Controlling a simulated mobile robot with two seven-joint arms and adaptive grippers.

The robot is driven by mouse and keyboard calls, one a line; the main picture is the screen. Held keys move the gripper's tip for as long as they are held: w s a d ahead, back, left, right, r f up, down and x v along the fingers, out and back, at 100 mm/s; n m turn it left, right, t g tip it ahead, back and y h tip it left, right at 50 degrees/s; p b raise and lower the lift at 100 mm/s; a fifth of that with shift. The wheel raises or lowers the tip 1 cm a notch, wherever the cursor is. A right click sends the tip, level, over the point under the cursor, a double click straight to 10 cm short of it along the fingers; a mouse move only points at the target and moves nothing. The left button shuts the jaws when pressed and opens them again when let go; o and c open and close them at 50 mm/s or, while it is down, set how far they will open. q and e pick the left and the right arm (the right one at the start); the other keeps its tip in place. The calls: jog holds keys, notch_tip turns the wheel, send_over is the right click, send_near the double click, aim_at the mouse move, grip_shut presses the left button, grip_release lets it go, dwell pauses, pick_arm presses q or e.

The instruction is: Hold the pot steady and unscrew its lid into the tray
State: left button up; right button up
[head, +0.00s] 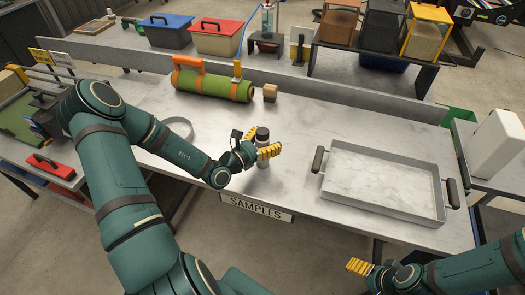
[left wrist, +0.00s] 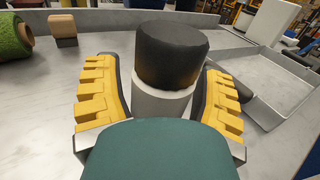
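The pot (head: 264,163) is a small grey cylinder standing upright on the bench near its front edge. Its black lid (head: 262,133) is on top; the lid also shows large in the left wrist view (left wrist: 172,52). My left gripper (head: 261,147) has its yellow fingers on either side of the pot, below the lid. In the left wrist view a narrow gap shows beside the pot, so the fingers look open around it; the lower pot is hidden. The grey tray (head: 385,184) is empty, to the right. My right gripper (head: 360,267) is in front of the bench, apart from everything.
A green roll with an orange handle (head: 212,84) and a small brown block (head: 270,93) lie at the back of the bench. A grey ring (head: 178,131) lies at left. A raised ledge runs behind. The bench between pot and tray is clear.

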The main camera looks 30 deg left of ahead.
pick_arm(q)
grip_shut()
notch_tip(320, 180, up, 10)
jog(key=shift+r+p, duration=0.1)
jog(key=shift+p, duration=0.95)
